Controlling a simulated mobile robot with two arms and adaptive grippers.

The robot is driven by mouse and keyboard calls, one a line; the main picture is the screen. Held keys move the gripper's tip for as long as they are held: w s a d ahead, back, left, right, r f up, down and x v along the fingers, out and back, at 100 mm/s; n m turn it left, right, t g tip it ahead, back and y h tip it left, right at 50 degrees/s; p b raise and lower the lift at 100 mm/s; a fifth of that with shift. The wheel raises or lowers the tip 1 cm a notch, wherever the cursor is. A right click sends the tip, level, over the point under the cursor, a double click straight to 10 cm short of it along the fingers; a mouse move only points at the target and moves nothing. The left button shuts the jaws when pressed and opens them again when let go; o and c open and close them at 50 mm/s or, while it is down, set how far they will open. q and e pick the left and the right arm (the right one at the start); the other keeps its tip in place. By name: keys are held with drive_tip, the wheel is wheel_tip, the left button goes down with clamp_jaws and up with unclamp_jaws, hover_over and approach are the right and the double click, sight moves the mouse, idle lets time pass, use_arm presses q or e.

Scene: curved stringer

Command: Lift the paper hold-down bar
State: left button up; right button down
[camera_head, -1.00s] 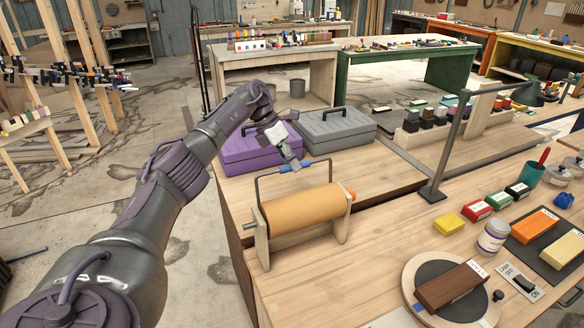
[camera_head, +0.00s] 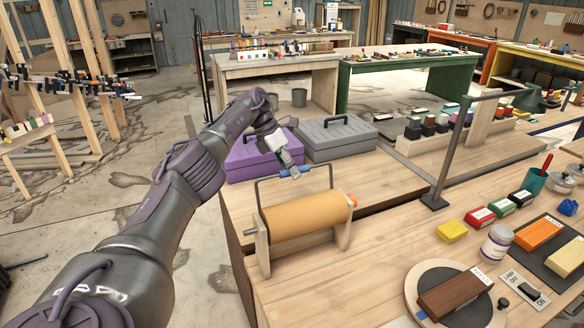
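The paper hold-down bar (camera_head: 259,204) is a thin dark wire frame with a blue grip (camera_head: 303,170) in its top span. It stands up above a roll of brown paper (camera_head: 305,215), which is held in a wooden stand (camera_head: 262,252) on the bench. My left gripper (camera_head: 292,167) reaches down from behind to the blue grip and overlaps it. It is too small to tell whether the fingers are closed around the grip. My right gripper is not in view.
A purple toolbox (camera_head: 250,160) and a grey toolbox (camera_head: 335,137) stand close behind the roll. A dark metal post (camera_head: 455,150) rises right of it. A yellow block (camera_head: 451,231), a jar (camera_head: 496,243) and a round turntable (camera_head: 418,280) lie to the right.

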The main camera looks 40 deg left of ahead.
use_arm(q)
drive_tip(key=shift+w+a+f, duration=0.1)
drive_tip(key=shift+a, duration=0.15)
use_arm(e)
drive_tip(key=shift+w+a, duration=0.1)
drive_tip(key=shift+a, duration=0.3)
use_arm(q)
drive_tip(key=shift+w, duration=0.1)
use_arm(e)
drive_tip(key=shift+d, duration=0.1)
use_arm(q)
drive_tip(key=v, duration=0.7)
drive_tip(key=shift+r, duration=0.25)
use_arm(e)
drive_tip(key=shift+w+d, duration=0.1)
use_arm(q)
drive_tip(key=shift+a, duration=0.1)
